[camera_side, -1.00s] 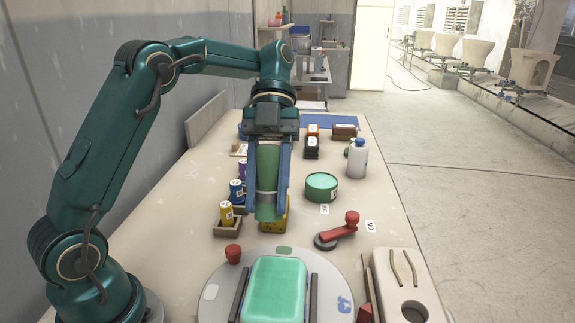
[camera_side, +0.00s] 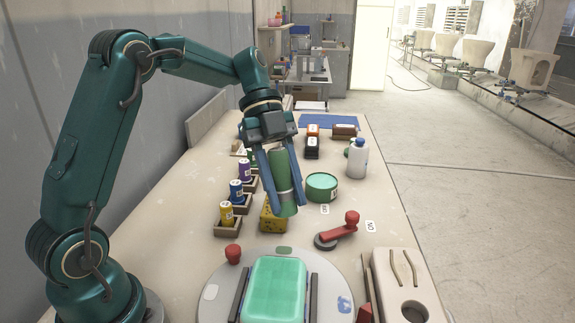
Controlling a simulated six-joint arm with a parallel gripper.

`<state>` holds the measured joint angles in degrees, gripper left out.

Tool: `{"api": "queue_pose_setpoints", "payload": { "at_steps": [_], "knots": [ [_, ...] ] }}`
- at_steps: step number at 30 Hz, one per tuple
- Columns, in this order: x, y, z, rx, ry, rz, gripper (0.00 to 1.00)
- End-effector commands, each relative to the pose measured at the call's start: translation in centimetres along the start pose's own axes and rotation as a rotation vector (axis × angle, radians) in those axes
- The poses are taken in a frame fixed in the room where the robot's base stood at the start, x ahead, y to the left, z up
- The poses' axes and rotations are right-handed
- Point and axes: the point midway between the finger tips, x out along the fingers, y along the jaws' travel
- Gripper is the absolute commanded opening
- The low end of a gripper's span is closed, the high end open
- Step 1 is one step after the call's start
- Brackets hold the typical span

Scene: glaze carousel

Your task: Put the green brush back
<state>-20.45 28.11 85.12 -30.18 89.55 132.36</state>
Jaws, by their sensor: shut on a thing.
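My gripper (camera_side: 286,207) is shut on the green brush (camera_side: 281,170), a thick green cylinder between its two blue fingers. The far end of the row is partly hidden behind my gripper, so I cannot tell which holder there is empty.
A green round tin (camera_side: 321,187) and a white bottle (camera_side: 357,158) stand to the right. A red-handled lever (camera_side: 340,232) and a turntable (camera_side: 213,300) with a mint-green block (camera_side: 274,290) are in front. Dark and brown blocks (camera_side: 344,131) lie further back.

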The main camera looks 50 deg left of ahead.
Motion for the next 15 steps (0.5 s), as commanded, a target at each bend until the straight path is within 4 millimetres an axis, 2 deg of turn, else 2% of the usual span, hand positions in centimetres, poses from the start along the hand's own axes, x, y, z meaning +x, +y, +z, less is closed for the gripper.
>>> {"api": "queue_pose_setpoints", "payload": {
  "at_steps": [5, 9, 15],
  "knots": [
    [-1.5, -2.8, 5.1, -0.430, -0.050, -0.306, 0.00],
    [-4.0, -4.4, 9.9, -0.792, -0.086, -0.549, 0.00],
    [-8.0, -4.8, 15.9, -1.197, -0.120, -0.801, 0.00]
  ]
}}
